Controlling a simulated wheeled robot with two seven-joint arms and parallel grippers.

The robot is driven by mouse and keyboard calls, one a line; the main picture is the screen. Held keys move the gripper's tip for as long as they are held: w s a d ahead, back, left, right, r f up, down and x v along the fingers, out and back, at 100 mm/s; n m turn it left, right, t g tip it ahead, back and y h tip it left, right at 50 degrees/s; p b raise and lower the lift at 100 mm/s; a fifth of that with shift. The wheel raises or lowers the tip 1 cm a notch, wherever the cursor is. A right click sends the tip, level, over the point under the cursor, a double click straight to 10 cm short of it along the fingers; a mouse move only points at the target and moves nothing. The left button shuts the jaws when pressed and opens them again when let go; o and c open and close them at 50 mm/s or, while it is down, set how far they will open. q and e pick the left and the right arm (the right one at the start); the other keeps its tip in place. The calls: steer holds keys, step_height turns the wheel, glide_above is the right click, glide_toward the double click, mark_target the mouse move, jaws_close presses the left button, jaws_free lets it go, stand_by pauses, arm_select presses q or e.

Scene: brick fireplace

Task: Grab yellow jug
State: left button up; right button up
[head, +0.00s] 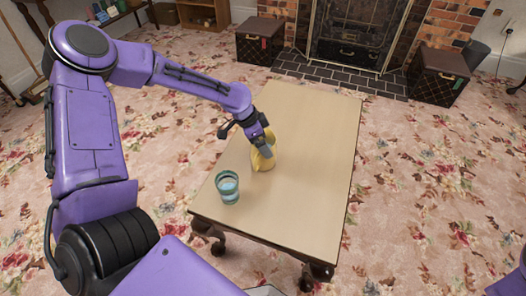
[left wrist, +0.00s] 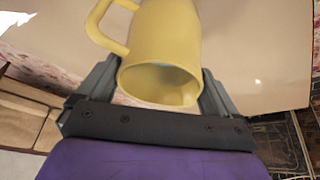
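The yellow jug (head: 263,161) is on the low table (head: 312,118), partly hidden behind my left gripper (head: 264,150) in the head view. In the left wrist view the jug (left wrist: 163,45) fills the top middle, with its open mouth toward the camera and its handle on the left. My left gripper (left wrist: 160,85) has one finger on each side of the jug. The fingers lie very close to its sides; I cannot tell whether they press on it. My right gripper is out of view.
The table's right half is clear. Dark boxes (head: 260,41) and (head: 438,75) flank the fireplace screen (head: 350,35). Flowered carpet (head: 420,200) surrounds the table.

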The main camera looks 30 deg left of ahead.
arm_select(q)
steer(key=c, duration=0.4)
steer(key=shift+r, duration=0.1)
